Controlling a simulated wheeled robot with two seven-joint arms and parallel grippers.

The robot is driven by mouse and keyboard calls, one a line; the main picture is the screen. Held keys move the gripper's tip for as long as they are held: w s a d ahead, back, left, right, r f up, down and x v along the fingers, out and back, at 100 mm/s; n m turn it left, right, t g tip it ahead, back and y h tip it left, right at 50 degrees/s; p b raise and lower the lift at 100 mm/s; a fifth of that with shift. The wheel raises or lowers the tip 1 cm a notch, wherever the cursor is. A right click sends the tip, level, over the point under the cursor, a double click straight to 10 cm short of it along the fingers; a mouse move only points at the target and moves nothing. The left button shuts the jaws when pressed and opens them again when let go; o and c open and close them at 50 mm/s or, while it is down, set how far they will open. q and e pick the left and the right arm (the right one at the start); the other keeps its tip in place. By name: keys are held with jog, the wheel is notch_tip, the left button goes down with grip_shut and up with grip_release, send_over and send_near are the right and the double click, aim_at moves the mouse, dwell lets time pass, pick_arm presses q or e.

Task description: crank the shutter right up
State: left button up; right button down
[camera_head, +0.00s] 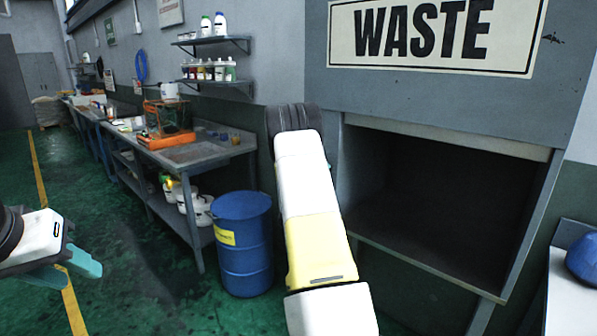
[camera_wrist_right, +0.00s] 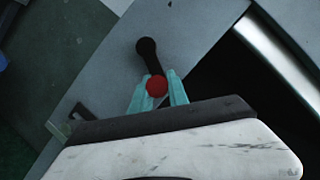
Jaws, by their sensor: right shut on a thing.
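The waste hatch (camera_head: 340,20) is a grey housing under a "WASTE" sign. A pale strip, apparently the shutter's lower edge (camera_head: 450,136), shows at the top of its dark opening. The crank (camera_wrist_right: 147,52) is a black arm with a red knob (camera_wrist_right: 157,87) on the grey panel in the right wrist view. My right gripper (camera_wrist_right: 158,92) has its teal fingers on both sides of the red knob, shut on it. My right arm hides the crank in the head view. My left gripper (camera_head: 72,270) is at the lower left, fingers apart and empty.
A blue drum (camera_head: 243,245) stands left of the hatch. Behind it is a metal workbench (camera_head: 192,154) with an orange-framed machine (camera_head: 165,125). Shelves (camera_head: 213,83) hold bottles. A white surface with a blue object (camera_head: 583,258) is at the right edge. Green floor is free at left.

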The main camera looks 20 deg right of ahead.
jog(key=shift+w+r, duration=0.2)
jog(key=c, duration=1.3)
grip_release()
jog(key=shift+f, duration=0.1)
jog(key=shift+f, duration=0.1)
jog(key=shift+s+a+f, duration=0.1)
jog(key=shift+s+a, duration=0.2)
jog(key=shift+a, duration=0.05)
jog(key=v, duration=0.7)
jog(key=shift+w, duration=0.1)
